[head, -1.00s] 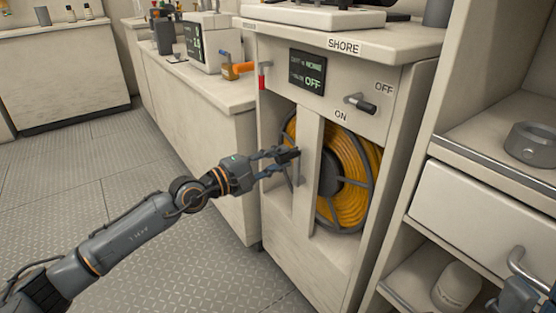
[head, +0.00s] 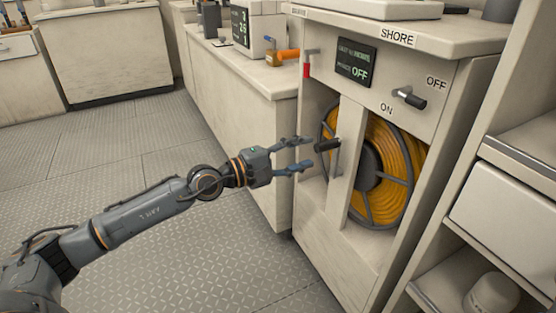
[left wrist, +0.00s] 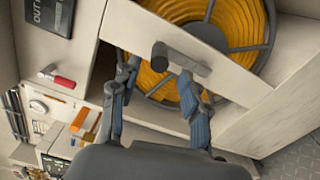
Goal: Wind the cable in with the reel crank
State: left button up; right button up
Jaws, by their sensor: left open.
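The cable reel (head: 408,160) with orange cable wound on it sits upright in the cabinet opening, partly behind a vertical panel. The crank's black handle (head: 327,145) sticks out in front of this panel, on a grey crank arm (head: 335,162). My left gripper (head: 309,153) is open, just left of the handle, its fingertips pointing at it. In the left wrist view the handle (left wrist: 160,56) shows end-on between and beyond the two open fingers (left wrist: 160,85), with no visible contact. The reel (left wrist: 240,30) fills the top there. My right gripper is out of view.
The cabinet (head: 345,255) has a display (head: 356,62) reading OFF and a black-handled switch (head: 410,98) above the reel. An orange-handled tool (head: 284,56) lies on the neighbouring counter. Shelves (head: 520,160) stand at right. The floor (head: 130,150) at left is clear.

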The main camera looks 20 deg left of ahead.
pick_arm(q)
jog(key=v, duration=0.7)
jog(key=shift+s, duration=0.15)
dwell(0.5)
